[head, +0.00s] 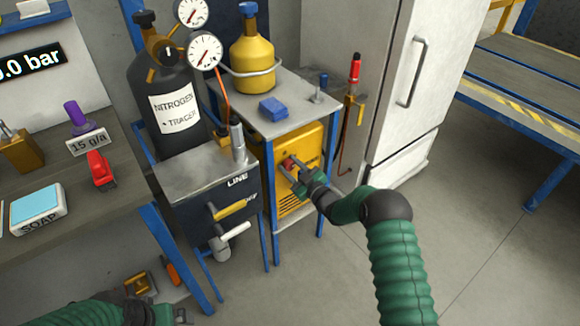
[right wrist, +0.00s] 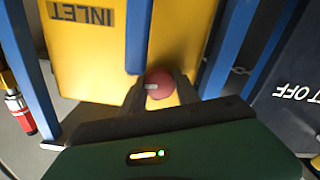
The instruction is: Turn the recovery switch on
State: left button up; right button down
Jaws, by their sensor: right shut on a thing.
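The recovery switch is a red round knob (head: 290,161) on the front of the yellow recovery machine (head: 312,146), under the small grey-topped stand. In the right wrist view the red knob (right wrist: 160,88) sits between my two fingers, with a short pale mark pointing left. My right gripper (head: 293,168) is shut on the knob; it also shows in the right wrist view (right wrist: 161,90). The fingers hide the knob's sides. My left gripper (head: 180,314) is at the bottom left edge of the head view, partly cut off, away from the machine.
Blue posts of the stand (head: 325,190) flank the machine closely. A dark LINE unit (head: 210,200) with yellow and white handles stands to its left. A yellow cylinder (head: 252,65) and blue block (head: 272,108) rest on top. A white fridge (head: 420,60) is right; the floor in front is clear.

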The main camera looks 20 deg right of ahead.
jog(key=shift+f+m, duration=0.25)
jog(key=shift+m, duration=0.35)
jog(key=c, duration=1.2)
grip_release()
jog(key=o, duration=0.3)
jog(key=shift+r, duration=0.15)
jog(key=shift+s+d, duration=0.1)
